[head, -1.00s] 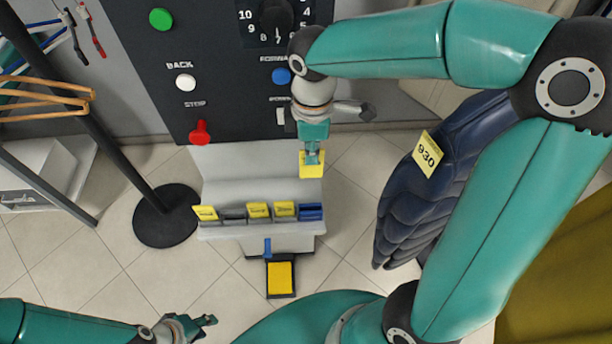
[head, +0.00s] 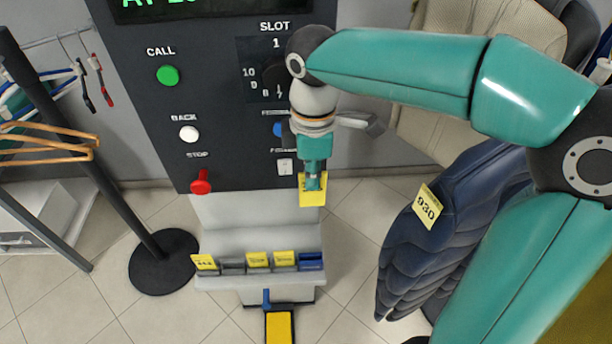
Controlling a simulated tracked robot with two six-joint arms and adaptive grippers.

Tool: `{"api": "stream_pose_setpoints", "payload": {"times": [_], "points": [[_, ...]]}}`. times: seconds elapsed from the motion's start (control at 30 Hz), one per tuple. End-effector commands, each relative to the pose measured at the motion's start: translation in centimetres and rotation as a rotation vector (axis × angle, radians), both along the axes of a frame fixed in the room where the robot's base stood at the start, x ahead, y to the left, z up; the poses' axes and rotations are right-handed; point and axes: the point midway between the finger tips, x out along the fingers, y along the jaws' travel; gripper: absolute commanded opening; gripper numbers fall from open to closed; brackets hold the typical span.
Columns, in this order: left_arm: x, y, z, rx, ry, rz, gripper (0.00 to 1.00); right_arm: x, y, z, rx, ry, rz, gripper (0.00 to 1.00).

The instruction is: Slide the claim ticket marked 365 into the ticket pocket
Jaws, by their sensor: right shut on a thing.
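My right gripper (head: 314,182) is shut on a yellow claim ticket (head: 312,194), in front of the grey console below the dark panel. The print on this ticket cannot be read. Below and left of it is a grey ledge (head: 213,282) with a row of small pockets. Yellow tickets stand at the left pocket (head: 204,262) and in two middle ones (head: 257,260); one grey pocket (head: 232,268) shows no ticket. A blue pocket (head: 310,262) sits at the right end, below the held ticket and apart from it. I cannot tell which is the ticket pocket. My left gripper is out of view.
The dark panel (head: 215,100) has a green button (head: 167,76), a white button (head: 188,134) and a red stop knob (head: 201,184). A navy quilted garment (head: 425,255) tagged 930 (head: 427,207) hangs at right. A black stand (head: 163,262) is at left. A yellow pad (head: 279,328) lies below the ledge.

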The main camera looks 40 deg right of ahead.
Motion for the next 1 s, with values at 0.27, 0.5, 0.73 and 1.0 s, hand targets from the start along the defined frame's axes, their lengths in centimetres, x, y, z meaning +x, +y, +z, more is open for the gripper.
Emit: {"api": "stream_pose_setpoints", "payload": {"times": [0.27, 0.5, 0.73, 1.0], "points": [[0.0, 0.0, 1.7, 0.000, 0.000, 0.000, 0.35, 0.0, 0.0, 1.8, -0.001, -0.001, 0.000, 0.00], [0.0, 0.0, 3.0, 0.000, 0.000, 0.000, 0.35, 0.0, 0.0, 3.3, 0.000, -0.001, -0.001, 0.00], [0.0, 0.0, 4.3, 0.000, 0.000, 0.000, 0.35, 0.0, 0.0, 4.7, 0.000, -0.001, -0.001, 0.00], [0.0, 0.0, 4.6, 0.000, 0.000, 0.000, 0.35, 0.1, 0.0, 6.0, 0.000, -0.002, -0.001, 0.00]]}}
